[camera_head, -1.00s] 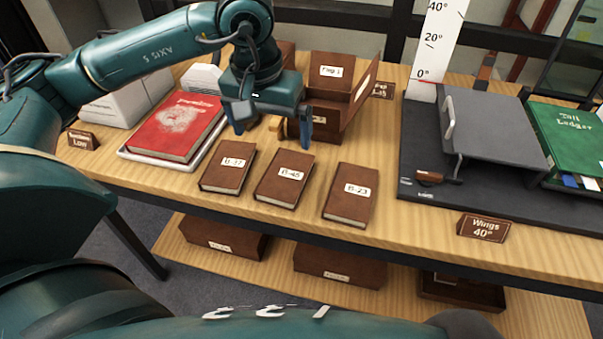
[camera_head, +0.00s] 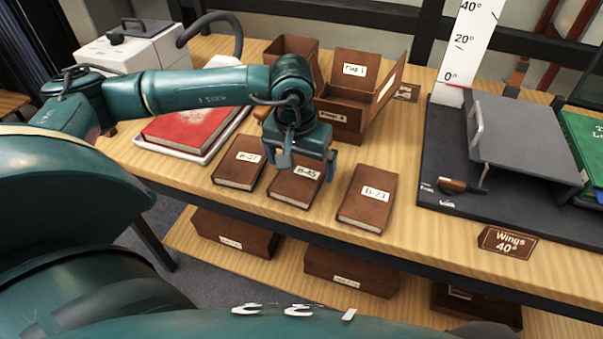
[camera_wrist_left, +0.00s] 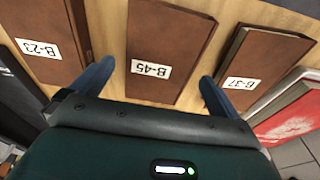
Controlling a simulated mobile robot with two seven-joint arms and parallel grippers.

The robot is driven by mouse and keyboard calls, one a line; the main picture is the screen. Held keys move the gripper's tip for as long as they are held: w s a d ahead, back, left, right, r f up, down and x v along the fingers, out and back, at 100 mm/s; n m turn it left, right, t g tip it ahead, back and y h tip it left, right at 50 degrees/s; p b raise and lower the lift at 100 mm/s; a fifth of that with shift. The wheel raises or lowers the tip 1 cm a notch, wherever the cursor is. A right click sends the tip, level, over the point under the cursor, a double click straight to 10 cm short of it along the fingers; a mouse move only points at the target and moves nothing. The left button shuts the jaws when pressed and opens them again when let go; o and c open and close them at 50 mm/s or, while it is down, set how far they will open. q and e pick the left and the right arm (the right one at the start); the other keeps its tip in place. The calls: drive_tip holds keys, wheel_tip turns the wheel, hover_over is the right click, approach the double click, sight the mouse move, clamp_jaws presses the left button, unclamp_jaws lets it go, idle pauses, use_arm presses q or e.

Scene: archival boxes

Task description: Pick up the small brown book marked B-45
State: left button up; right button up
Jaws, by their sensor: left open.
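The small brown book marked B-45 (camera_head: 291,190) lies flat on the wooden table between two similar books. My left gripper (camera_head: 308,168) is above its far part and hides some of the cover. In the left wrist view, the B-45 book (camera_wrist_left: 165,45) lies between the two spread blue fingers of my left gripper (camera_wrist_left: 155,85), its label upside down. The gripper is open and empty; I cannot tell how high it is above the book. My right gripper is not in view.
Brown book B-37 (camera_head: 240,163) lies just left and B-23 (camera_head: 366,198) just right, with narrow gaps of table. Behind stands an open brown box (camera_head: 352,95) labelled Map 1. A red book (camera_head: 190,128) lies at the left, a grey stand (camera_head: 520,140) at the right.

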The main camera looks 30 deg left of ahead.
use_arm(q)
wheel_tip(320, 180, down, 2)
drive_tip(key=shift+w+f, duration=0.1)
drive_tip(key=shift+w, duration=0.05)
drive_tip(key=c, duration=1.1)
